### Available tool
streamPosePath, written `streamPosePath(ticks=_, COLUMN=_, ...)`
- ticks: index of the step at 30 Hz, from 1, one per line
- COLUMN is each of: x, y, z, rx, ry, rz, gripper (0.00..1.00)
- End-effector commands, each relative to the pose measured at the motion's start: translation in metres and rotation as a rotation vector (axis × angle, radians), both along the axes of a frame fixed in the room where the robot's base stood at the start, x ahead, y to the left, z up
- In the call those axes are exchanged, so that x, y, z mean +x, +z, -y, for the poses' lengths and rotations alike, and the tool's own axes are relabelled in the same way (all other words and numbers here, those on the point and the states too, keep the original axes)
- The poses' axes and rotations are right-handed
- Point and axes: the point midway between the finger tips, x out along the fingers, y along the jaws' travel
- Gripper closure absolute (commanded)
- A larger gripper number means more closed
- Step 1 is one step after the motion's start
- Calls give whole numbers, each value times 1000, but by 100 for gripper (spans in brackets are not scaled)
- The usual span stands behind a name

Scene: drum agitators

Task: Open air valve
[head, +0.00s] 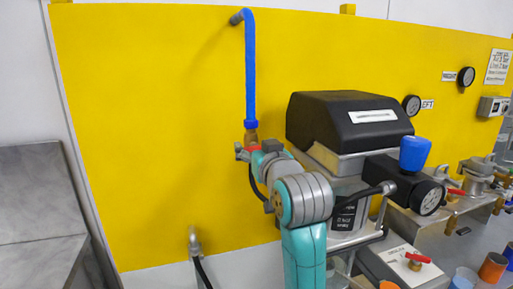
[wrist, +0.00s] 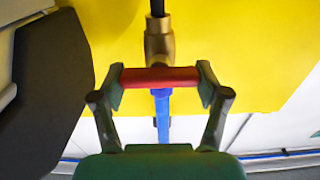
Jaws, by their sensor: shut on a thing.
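The air valve has a brass body (wrist: 160,42) and a red handle (wrist: 158,78). In the wrist view, both fingers of my gripper (wrist: 160,86) are at the two ends of the red handle, and the gripper is shut on it. In the head view, the brass fitting (head: 250,137) sits at the lower end of a blue hose (head: 251,75) on the yellow panel. My gripper (head: 254,151) is just below that fitting, and my arm hides most of the valve. The blue hose also shows behind the handle in the wrist view (wrist: 162,108).
A black-topped machine (head: 345,115) stands close to the right of my gripper, with a blue knob (head: 414,154) and a gauge (head: 428,198). A pipe outlet (head: 194,243) is at lower left. The yellow panel (head: 140,130) is clear left of the hose.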

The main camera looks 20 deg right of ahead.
Motion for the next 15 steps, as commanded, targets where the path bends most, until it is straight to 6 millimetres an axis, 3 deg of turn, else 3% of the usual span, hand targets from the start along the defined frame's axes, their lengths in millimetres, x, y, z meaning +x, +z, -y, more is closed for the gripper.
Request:
streamPosePath(ticks=8, x=0, y=0, z=0, rx=-32, ry=0, rz=0, gripper=60)
streamPosePath(ticks=15, x=0, y=0, z=-1, rx=-161, ry=0, rz=-1, gripper=60)
